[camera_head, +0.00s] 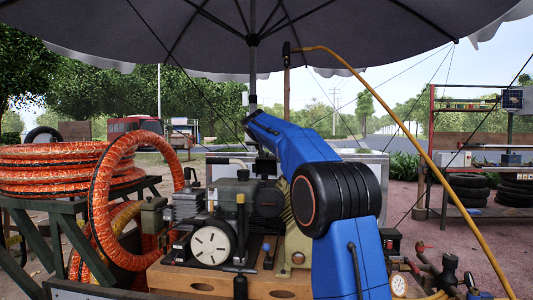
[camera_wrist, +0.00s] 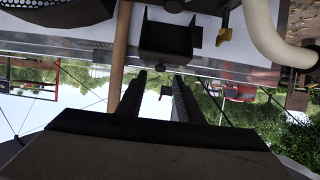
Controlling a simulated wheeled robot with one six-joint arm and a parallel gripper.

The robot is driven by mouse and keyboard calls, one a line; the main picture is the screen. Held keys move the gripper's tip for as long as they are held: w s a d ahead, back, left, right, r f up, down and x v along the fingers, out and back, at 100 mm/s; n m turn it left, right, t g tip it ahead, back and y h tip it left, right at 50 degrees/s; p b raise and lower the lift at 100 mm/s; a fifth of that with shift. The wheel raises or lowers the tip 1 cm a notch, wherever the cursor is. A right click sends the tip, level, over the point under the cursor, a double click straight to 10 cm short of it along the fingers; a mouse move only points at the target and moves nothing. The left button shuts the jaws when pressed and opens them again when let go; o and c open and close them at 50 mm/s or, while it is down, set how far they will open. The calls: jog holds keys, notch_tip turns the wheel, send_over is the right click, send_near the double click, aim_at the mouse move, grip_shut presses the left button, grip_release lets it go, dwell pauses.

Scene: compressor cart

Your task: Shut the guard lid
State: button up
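I cannot pick out the guard lid with certainty. A dark perforated mesh piece (camera_wrist: 60,12) at the top left edge of the wrist view may be part of a guard; most of it is cut off. In the head view, the compressor cart (camera_head: 185,280) stands in front of me, and my blue arm covers part of it. A black bracket (camera_wrist: 166,50) appears above the fingers in the wrist view.
Orange hose coils (camera_head: 60,165) lie on a rack at the left. A yellow hose (camera_head: 425,150) arches down the right side. A gauge (camera_head: 398,284) and fittings sit at the cart's right. A pale pipe (camera_wrist: 268,30) and a tan pole (camera_wrist: 119,55) show in the wrist view.

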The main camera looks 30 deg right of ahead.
jog(key=x, duration=0.4)
jog(key=shift+w+d, duration=0.1)
jog(key=shift+w, duration=0.05)
grip_shut()
